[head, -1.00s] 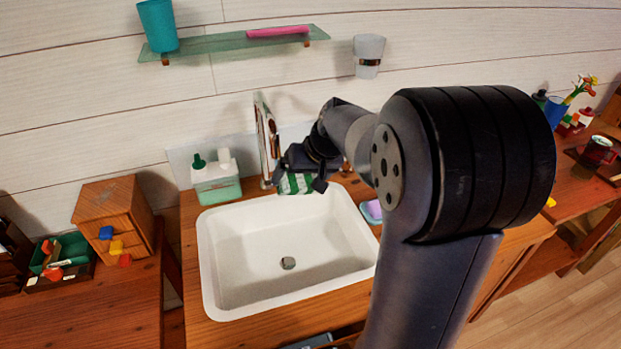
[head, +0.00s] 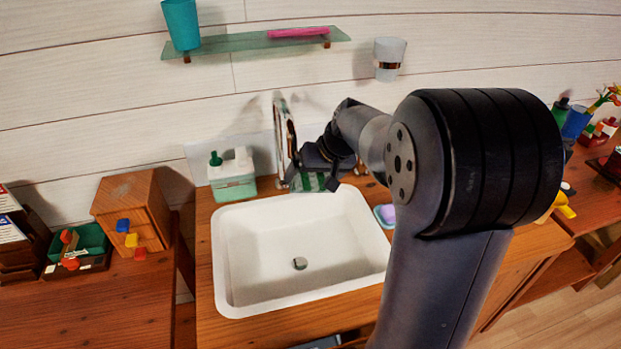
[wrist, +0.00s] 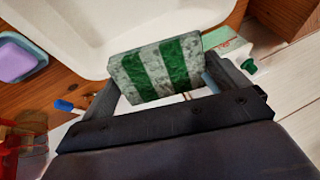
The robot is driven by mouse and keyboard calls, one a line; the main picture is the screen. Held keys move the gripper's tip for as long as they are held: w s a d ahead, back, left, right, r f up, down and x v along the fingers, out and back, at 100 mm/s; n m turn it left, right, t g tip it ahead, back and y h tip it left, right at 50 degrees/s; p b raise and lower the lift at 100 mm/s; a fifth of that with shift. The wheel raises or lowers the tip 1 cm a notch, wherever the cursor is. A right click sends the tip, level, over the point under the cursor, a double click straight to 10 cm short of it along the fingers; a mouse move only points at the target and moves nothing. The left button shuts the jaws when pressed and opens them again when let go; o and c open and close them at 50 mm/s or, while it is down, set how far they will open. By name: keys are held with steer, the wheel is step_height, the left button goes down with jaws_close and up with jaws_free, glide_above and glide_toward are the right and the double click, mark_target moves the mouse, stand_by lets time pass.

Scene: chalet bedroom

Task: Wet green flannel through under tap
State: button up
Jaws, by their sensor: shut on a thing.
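The flannel is green-and-white striped (wrist: 161,70) and hangs between the two fingers of my gripper (wrist: 165,78) in the wrist view. My gripper is shut on it. In the head view the flannel (head: 307,183) shows just below my gripper (head: 312,172), over the back rim of the white sink (head: 232,285). The chrome tap (head: 284,135) stands behind the sink, just left of my gripper. I cannot tell whether the flannel is directly under the spout. No running water is visible.
A green-and-white bottle holder (head: 233,186) stands left of the tap. A soap dish with purple soap (head: 388,214) sits at the sink's right. A glass shelf (head: 240,43) and a cup (head: 388,58) are on the wall above. The sink basin is empty.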

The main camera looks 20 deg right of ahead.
steer(key=shift+w+d, duration=0.2)
steer(key=shift+d, duration=0.15)
steer(key=shift+a, duration=0.1)
steer(key=shift+s+a, duration=0.3)
steer(key=shift+a, duration=0.1)
steer(key=s+d+b, duration=0.2)
steer(key=s+d, duration=0.2)
steer(key=s, duration=0.3)
steer(key=shift+b, duration=0.35)
stand_by(0.4)
stand_by(1.1)
steer(key=s+d+r+p, duration=0.2)
steer(key=s+r, duration=0.2)
steer(key=shift+s+d, duration=0.15)
steer(key=shift+d, duration=0.05)
stand_by(0.3)
